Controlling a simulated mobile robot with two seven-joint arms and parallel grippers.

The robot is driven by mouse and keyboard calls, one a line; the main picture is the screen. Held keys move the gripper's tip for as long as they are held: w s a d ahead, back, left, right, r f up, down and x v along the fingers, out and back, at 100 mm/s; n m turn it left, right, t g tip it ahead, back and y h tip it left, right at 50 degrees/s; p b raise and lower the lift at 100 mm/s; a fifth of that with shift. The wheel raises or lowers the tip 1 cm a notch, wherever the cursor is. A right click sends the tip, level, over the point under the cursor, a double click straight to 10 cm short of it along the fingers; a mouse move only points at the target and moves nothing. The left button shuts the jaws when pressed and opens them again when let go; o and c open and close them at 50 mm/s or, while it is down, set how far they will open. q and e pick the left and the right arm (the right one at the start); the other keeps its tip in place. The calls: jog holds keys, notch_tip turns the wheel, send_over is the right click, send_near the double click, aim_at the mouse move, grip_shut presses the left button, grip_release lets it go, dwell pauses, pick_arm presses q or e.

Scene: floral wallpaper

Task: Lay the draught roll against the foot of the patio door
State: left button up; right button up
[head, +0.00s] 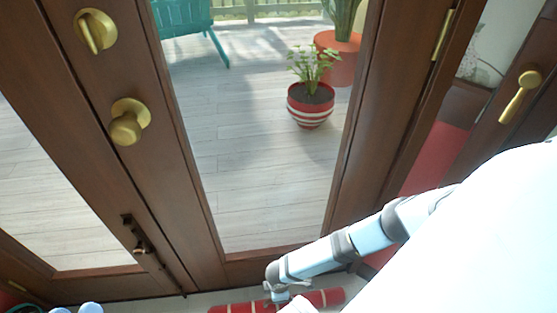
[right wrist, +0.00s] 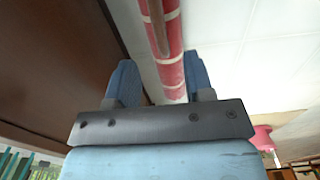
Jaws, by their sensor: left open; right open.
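The draught roll (head: 325,297) is red with white bands and lies on the pale floor in front of the patio door (head: 180,235). A strip of floor shows between the roll and the brown door. My right gripper (head: 279,294) is over the roll's middle, hiding part of it. In the right wrist view its two blue fingers (right wrist: 158,82) are open, with the roll (right wrist: 168,45) showing between and beyond them; I cannot tell whether they touch it.
Brass knobs (head: 128,122) and a bolt (head: 138,240) stick out from the door. Another door with a brass handle (head: 520,95) stands at the right. Potted plants (head: 311,95) are outside behind the glass. Pale tiled floor (right wrist: 240,70) is clear beside the roll.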

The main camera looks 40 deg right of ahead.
notch_tip(320, 180, down, 4)
jog(key=shift+f+b, duration=0.1)
jog(key=shift+b, duration=0.8)
notch_tip(320, 180, down, 4)
jog(key=shift+r+b, duration=0.25)
jog(key=shift+b, duration=0.75)
jog(key=shift+f, duration=0.45)
pick_arm(q)
jog(key=f, duration=0.1)
jog(key=w+f+m, duration=0.1)
jog(key=f+m, duration=0.1)
jog(key=shift+w+a, duration=0.2)
jog(key=shift+a, duration=0.15)
pick_arm(e)
jog(key=shift+c, duration=0.2)
grip_shut()
